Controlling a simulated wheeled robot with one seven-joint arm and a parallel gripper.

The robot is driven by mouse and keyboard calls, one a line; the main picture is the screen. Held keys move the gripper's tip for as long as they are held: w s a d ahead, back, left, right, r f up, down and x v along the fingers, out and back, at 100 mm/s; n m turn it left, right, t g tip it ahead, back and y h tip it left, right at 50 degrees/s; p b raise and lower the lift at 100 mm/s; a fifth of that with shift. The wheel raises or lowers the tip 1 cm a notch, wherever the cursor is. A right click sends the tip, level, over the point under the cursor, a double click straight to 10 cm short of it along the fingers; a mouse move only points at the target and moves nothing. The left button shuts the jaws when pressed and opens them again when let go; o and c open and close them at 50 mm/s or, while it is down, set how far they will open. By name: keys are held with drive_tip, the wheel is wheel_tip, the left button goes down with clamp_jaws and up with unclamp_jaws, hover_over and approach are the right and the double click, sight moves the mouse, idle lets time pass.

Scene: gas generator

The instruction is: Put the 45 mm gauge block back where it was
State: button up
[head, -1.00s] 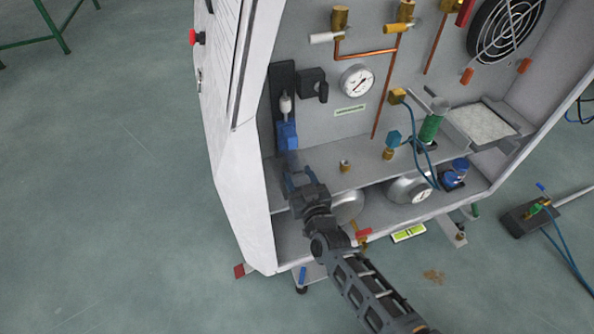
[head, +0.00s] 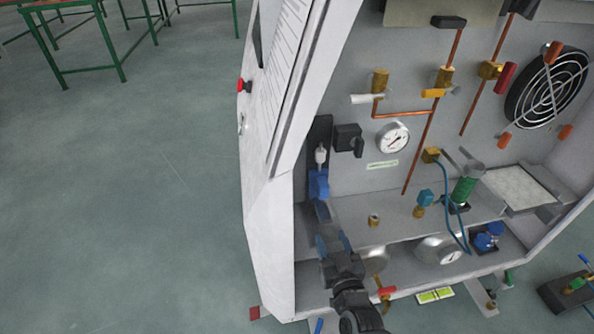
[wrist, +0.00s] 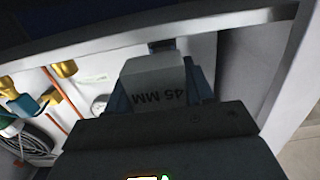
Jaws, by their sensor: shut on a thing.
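My gripper (head: 331,238) is shut on the grey 45 mm gauge block (wrist: 158,85) at the left side of the open cabinet. In the wrist view the block's face reads "45 MM" upside down, with a blue finger on each side. In the head view the block (head: 322,212) is small, just beyond the fingertips. It appears just below a blue fitting (head: 318,183) on a dark upright plate (head: 319,135); I cannot tell whether they touch. The block's former place cannot be made out.
The cabinet shelf (head: 345,222) carries a small brass fitting (head: 374,220) and a green cylinder (head: 464,190). A gauge (head: 393,138) and copper pipes are on the back panel. The cabinet's white left wall (head: 268,235) stands close beside my gripper.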

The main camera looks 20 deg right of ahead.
drive_tip(key=s+d+r+p, duration=0.1)
drive_tip(key=s+r+p, duration=0.2)
drive_tip(key=r, duration=1)
drive_tip(key=s, duration=0.3)
drive_tip(key=shift+s+r+n+y, duration=0.15)
drive_tip(key=shift+n+y, duration=0.15)
drive_tip(key=shift+y, duration=0.1)
drive_tip(key=shift+d+p, duration=0.1)
drive_tip(key=shift+p, duration=0.4)
drive_tip(key=s+p, duration=0.1)
drive_tip(key=p, duration=0.3)
drive_tip(key=s+p, duration=0.1)
drive_tip(key=p, duration=0.3)
drive_tip(key=shift+r, duration=0.4)
